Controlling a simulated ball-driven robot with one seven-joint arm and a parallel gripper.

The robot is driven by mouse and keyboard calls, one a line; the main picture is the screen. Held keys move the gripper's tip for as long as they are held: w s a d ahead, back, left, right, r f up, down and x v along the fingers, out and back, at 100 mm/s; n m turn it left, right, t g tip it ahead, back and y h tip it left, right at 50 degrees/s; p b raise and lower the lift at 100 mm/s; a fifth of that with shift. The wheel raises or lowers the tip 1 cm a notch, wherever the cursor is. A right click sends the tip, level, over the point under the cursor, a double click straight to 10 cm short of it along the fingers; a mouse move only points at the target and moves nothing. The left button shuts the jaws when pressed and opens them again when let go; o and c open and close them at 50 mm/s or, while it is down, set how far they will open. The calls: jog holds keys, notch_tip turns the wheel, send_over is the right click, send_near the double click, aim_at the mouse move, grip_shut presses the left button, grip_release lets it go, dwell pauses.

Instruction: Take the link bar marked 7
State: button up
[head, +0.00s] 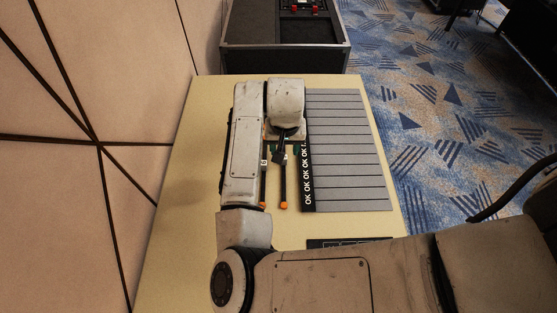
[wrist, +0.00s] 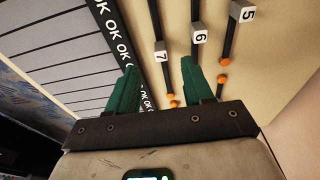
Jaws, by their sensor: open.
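The link bar marked 7 (wrist: 156,28) is a thin black bar with a white tag and an orange end. In the wrist view its tag (wrist: 162,56) appears between the two green fingertips of my gripper (wrist: 159,66). My gripper is open and empty, with one finger on each side of bar 7 in the picture. I cannot tell how far above it the fingers are. In the head view my gripper (head: 284,148) hangs over the upper part of a black bar (head: 284,185) with an orange end; its tag is hidden.
The bar marked 6 (wrist: 199,14) lies close beside bar 7, and the bar marked 5 (wrist: 234,30) lies beyond it. A grey slatted panel (head: 347,150) with a black "OK" strip (head: 308,185) lies on the other side. A black case (head: 285,50) stands behind the table (head: 185,200).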

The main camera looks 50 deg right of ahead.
jog(key=shift+w+d+f+p, duration=0.1)
jog(key=shift+w+d+f, duration=0.15)
jog(key=shift+f, duration=1)
jog(key=shift+w+d+f+p, duration=0.15)
jog(key=shift+d+f, duration=0.15)
jog(key=shift+f, duration=0.95)
jog(key=shift+w+d+f+p, duration=0.1)
jog(key=shift+w+d+f, duration=0.15)
jog(key=shift+f, duration=1)
jog(key=shift+s, duration=0.1)
jog(key=shift+c, duration=0.4)
grip_shut()
